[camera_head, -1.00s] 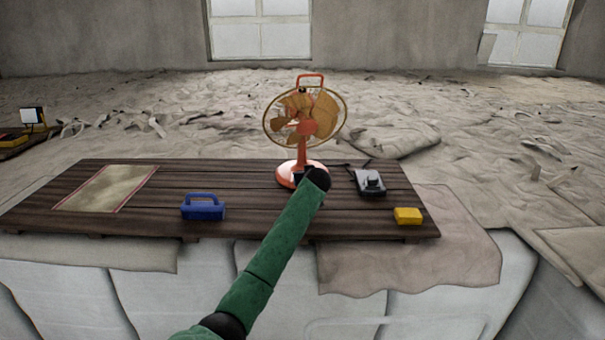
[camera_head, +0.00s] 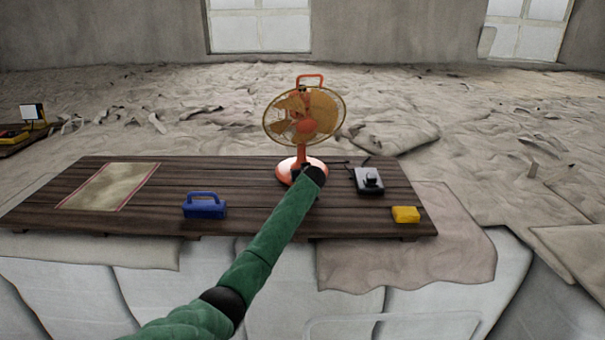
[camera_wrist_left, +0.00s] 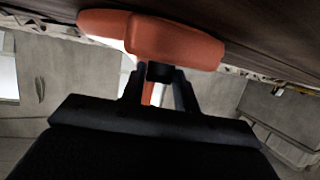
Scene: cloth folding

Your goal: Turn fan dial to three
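An orange fan (camera_head: 305,120) with a round cage, top handle and round base (camera_head: 287,170) stands at the back of the dark plank table (camera_head: 250,222). My left arm reaches up to it, and its black wrist hides part of the base front. In the left wrist view the orange base (camera_wrist_left: 175,42) is close above my left gripper (camera_wrist_left: 158,75). The two fingers are apart, with a small dark block, seemingly the dial (camera_wrist_left: 159,71), between their tips. I cannot tell whether they press on it. Dial markings are not visible. My right gripper is not in view.
A blue handled case (camera_head: 204,207) lies left of my arm. A grey-black device (camera_head: 368,181) and a yellow block (camera_head: 405,214) lie to its right. Crumpled sheeting covers the floor behind.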

